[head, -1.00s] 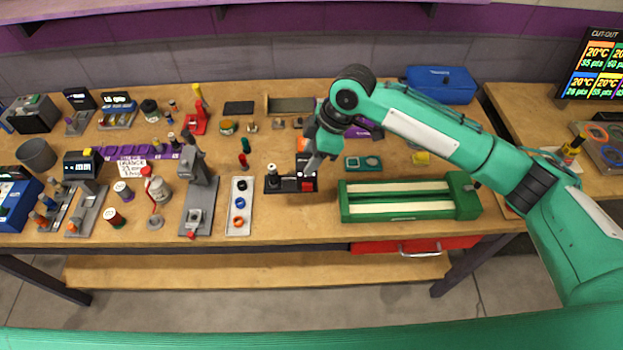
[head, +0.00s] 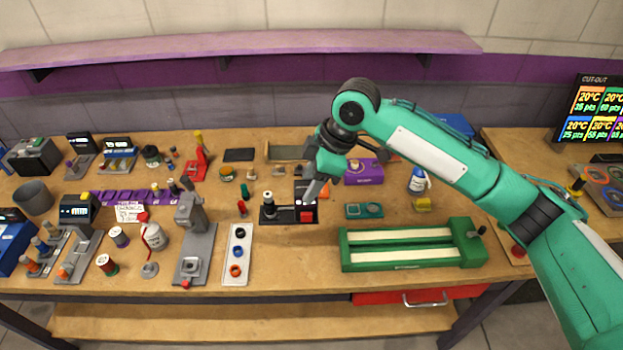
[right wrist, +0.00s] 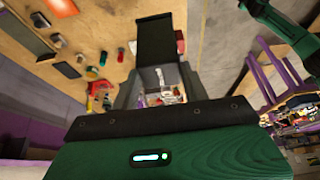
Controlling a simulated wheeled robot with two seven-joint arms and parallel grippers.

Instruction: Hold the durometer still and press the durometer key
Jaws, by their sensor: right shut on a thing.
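What I take to be the durometer is a low black device (head: 285,214) at the middle of the bench, with a small upright post on its left. A red block (head: 306,216), which looks like its key, sits at its right front. My right gripper (head: 311,194) points down at the device's right end, just above and behind the red block. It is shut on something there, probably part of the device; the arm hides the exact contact. In the right wrist view the grip area is dark and cluttered. My left gripper is not in view.
A green slotted track (head: 405,266) lies right of the device. A white tray with rings (head: 237,270) and a grey stand (head: 195,250) are on its left. A teal case (head: 364,211) and purple box (head: 364,173) are close on the right. Bare bench shows in front.

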